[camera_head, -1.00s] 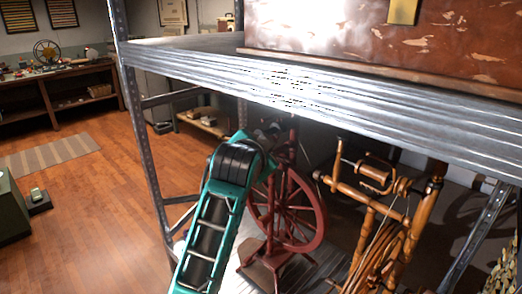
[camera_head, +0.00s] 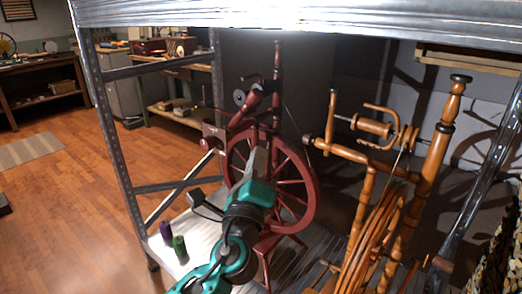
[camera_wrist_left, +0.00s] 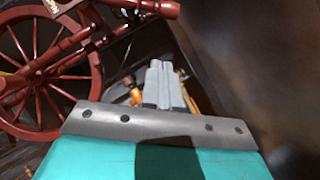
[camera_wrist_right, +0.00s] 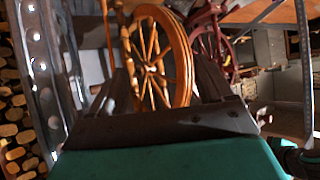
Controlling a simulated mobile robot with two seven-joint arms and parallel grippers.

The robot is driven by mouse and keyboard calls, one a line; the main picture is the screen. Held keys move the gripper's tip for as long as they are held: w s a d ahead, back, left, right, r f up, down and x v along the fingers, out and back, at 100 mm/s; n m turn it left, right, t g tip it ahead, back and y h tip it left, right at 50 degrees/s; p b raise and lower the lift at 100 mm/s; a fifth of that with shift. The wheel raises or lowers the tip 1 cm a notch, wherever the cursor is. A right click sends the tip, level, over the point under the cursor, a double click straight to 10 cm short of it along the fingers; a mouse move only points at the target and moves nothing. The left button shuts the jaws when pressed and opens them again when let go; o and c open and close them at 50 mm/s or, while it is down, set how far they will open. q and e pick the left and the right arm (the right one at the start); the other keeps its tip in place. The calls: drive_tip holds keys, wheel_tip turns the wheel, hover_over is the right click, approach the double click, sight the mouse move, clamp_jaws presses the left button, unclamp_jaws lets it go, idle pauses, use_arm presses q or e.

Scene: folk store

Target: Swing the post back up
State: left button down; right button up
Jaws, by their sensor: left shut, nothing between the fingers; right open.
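A dark red spinning wheel (camera_head: 312,205) stands on the shelf. One thin red post (camera_head: 277,75) rises upright from it, and a red bar with fittings (camera_head: 245,108) leans up and to the right beside it. The red wheel also shows in the left wrist view (camera_wrist_left: 97,85), at the upper left. My left gripper (camera_head: 259,152) is shut and empty; it overlaps the wheel in the head view, and I cannot tell whether it touches. Its fingers show together in the left wrist view (camera_wrist_left: 160,72). My right gripper (camera_wrist_right: 165,75) is open, facing a golden-brown wheel (camera_wrist_right: 185,65).
A golden-brown spinning wheel (camera_head: 380,235) stands right of the red one. A metal shelf beam (camera_head: 300,15) crosses overhead, with a slotted upright (camera_head: 112,150) at left. Purple (camera_head: 166,232) and green (camera_head: 180,249) spools stand at the shelf's left. Open floor (camera_head: 75,215) lies further left.

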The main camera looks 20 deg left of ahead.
use_arm(q)
drive_tip(key=w+a+r+p, duration=0.1)
drive_tip(key=w+a+r, duration=0.2)
drive_tip(key=w, duration=0.6)
wheel_tip(320, 180, up, 2)
drive_tip(key=shift+w+a+r, duration=0.2)
drive_tip(key=shift+w+a, duration=0.05)
drive_tip(key=shift+a, duration=0.1)
use_arm(e)
drive_tip(key=shift+s+d, duration=0.35)
drive_tip(key=shift+d, duration=0.1)
use_arm(q)
drive_tip(key=shift+w, duration=0.1)
use_arm(e)
drive_tip(key=shift+r, duration=0.15)
